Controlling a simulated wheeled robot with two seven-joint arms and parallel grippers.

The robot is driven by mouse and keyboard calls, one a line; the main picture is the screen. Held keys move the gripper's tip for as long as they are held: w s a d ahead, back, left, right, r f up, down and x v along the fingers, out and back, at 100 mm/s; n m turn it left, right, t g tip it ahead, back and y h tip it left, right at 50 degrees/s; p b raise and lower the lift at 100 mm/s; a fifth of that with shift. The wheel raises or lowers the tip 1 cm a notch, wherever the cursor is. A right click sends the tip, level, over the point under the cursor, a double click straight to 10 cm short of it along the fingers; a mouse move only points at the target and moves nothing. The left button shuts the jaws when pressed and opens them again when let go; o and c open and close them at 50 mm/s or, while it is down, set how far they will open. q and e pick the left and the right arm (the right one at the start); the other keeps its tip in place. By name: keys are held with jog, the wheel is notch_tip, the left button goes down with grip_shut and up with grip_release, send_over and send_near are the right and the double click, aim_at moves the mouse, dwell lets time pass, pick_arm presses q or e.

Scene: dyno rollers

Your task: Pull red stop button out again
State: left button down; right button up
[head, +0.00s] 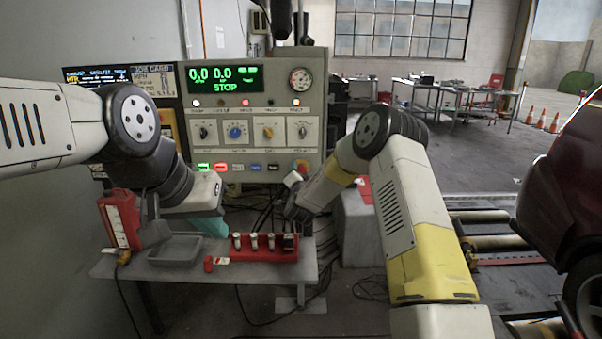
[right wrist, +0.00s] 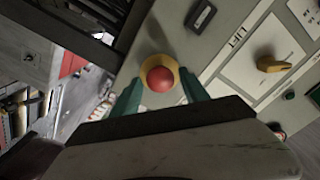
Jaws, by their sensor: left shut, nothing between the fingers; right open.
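The red stop button (right wrist: 160,79) is a round red cap on a yellow collar, set in the pale control panel (head: 260,105). In the head view, the button (head: 301,166) shows at the panel's lower right, partly covered by my right gripper. In the right wrist view, my right gripper (right wrist: 159,84) is open, with a teal finger on each side of the button. I see gaps between the fingers and the cap; contact is not visible.
The small bench (head: 225,272) below the panel holds a grey tray (head: 176,249), a red holder (head: 262,255) with several pieces, and a red-and-white device (head: 119,220). The panel display (head: 225,79) reads STOP. A dark red car (head: 565,190) stands right beside the rollers.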

grip_shut()
jog(key=shift+s, duration=0.3)
dwell(0.4)
jog(key=shift+o, duration=1)
grip_release()
jog(key=shift+s, duration=0.1)
